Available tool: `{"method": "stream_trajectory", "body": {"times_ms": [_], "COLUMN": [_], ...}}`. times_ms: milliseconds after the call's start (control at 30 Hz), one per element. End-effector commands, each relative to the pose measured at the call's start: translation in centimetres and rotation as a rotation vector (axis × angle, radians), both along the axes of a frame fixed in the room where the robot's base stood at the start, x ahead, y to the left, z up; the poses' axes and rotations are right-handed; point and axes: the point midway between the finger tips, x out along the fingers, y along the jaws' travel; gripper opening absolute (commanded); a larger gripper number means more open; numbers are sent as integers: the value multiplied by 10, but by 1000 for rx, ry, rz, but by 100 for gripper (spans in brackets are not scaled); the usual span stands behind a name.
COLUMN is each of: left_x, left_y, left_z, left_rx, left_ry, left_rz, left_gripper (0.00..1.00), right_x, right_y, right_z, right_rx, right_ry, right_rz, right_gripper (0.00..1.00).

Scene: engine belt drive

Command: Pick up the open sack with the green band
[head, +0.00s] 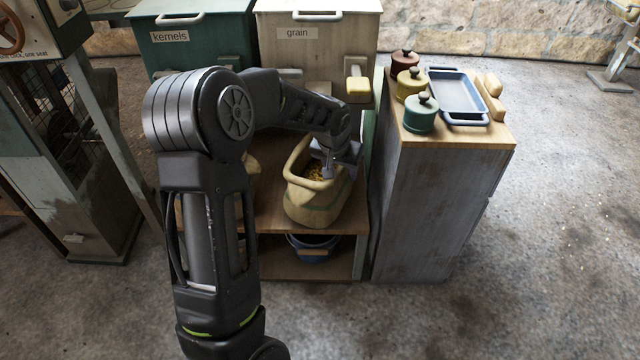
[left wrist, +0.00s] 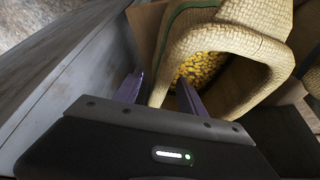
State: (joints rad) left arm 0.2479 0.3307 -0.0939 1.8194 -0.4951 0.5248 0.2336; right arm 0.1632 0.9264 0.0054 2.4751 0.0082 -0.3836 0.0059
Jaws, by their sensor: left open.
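The open sack with the green band (head: 312,206) stands upright on the wooden shelf, with yellow kernels inside and a thick rolled rim. In the left wrist view the sack (left wrist: 225,45) fills the upper middle, and its green band runs along the upper left side. My left gripper (head: 328,160) is at the right side of the sack's mouth. In the left wrist view its two fingers (left wrist: 160,90) are apart, with part of the rim between or just beyond them. Whether they touch the sack I cannot tell. My right gripper is not in view.
Another sack (head: 251,172) is mostly hidden behind my left arm. A blue pot (head: 313,243) sits on the lower shelf. The grain bin (head: 318,50) and kernels bin (head: 195,42) stand behind. A grey cabinet (head: 432,200) with jars and a tray rises close on the right.

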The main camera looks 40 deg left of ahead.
Motion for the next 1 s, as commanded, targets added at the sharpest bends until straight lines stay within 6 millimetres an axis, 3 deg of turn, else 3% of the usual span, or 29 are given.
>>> {"method": "stream_trajectory", "body": {"times_ms": [33, 200, 1000], "left_x": [2, 10, 11], "left_y": [2, 4, 4], "left_z": [-14, -31, -32], "left_rx": [0, 0, 0], "left_ry": [2, 1, 0], "left_rz": [1, 0, 1], "left_gripper": [48, 48, 48], "right_x": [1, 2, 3], "right_y": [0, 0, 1], "right_z": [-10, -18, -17], "right_rx": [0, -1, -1], "right_ry": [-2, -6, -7], "right_rz": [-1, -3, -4], "right_gripper": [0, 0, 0]}}
